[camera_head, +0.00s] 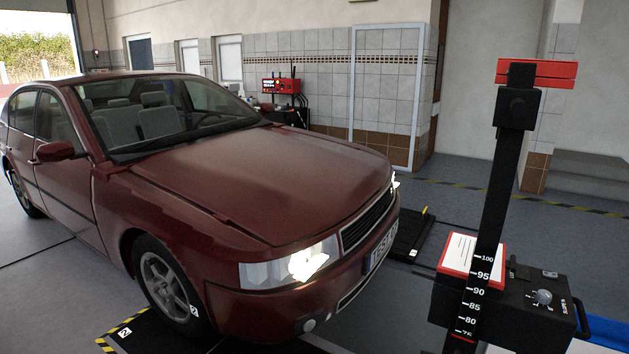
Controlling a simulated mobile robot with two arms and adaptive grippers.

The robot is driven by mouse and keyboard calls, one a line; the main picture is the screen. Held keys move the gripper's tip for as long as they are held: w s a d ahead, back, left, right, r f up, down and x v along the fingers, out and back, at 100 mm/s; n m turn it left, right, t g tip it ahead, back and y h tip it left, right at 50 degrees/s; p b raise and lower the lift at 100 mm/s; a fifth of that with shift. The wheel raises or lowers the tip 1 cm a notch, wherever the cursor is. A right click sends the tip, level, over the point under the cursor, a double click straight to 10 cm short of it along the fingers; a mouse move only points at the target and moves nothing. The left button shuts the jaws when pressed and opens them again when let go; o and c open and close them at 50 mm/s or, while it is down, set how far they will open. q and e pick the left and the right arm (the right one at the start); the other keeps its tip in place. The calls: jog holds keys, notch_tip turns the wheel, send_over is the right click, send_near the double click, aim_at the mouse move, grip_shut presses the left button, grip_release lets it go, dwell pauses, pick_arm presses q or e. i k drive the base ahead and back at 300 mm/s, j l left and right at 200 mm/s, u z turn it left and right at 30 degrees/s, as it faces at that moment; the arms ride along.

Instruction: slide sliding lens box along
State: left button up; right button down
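The sliding lens box (515,309) is a black box at the lower right of the head view. It sits beside a dark upright column (498,180) marked with a white scale, where 100 down to 80 can be read. A knob (541,297) is on top of the box, and a black handle (581,320) is on its right side. A white sheet in a red frame (461,254) stands behind the column at the box's left. The column top carries a red bar (553,70). Neither of my grippers is in view.
A dark red car (250,190) with a lit headlight fills the left and middle. Black floor plates (410,236) with yellow-black edging lie beside it. Grey steps (590,178) stand at the back right. A blue surface (606,331) shows at the lower right.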

aim_at(512, 318)
jog(key=k+l+z, duration=0.2)
jog(key=l, duration=0.6)
jog(key=k+l+z, duration=0.15)
jog(key=l, duration=0.65)
jog(key=l+z, duration=0.2)
jog(key=l, duration=0.6)
